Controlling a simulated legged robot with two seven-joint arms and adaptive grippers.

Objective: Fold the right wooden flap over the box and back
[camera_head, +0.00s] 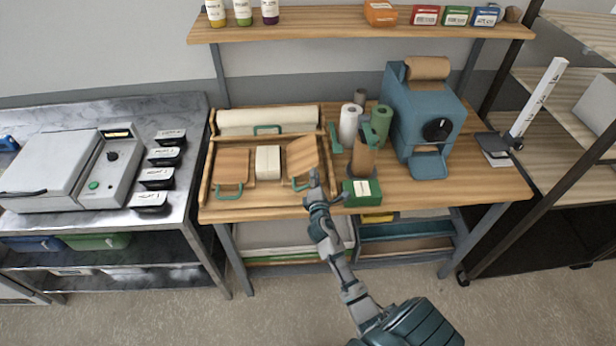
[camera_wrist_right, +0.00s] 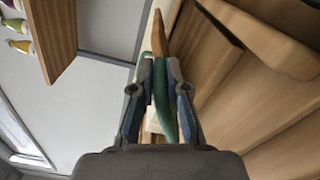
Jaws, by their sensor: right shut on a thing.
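The right wooden flap (camera_head: 302,154) is hinged in a wooden frame (camera_head: 205,180) on the workbench and looks tilted up at an angle. Its green handle (camera_head: 300,185) shows at its front edge. My right gripper (camera_head: 313,182) is at this handle, and in the wrist view the gripper (camera_wrist_right: 160,75) is shut on the green handle (camera_wrist_right: 161,110). The flap's wooden edge (camera_wrist_right: 157,35) shows just beyond the fingers. The pale box (camera_head: 268,162) sits in the middle of the frame, left of the right flap. The left flap (camera_head: 234,163) lies flat with its own handle (camera_head: 229,191). My left gripper is out of view.
A pale panel (camera_head: 265,117) with a green handle closes the frame's back. Right of the frame stand paper rolls (camera_head: 349,123), a green box (camera_head: 362,192) and a blue machine (camera_head: 415,120). A shelf (camera_head: 340,22) with jars and boxes runs above.

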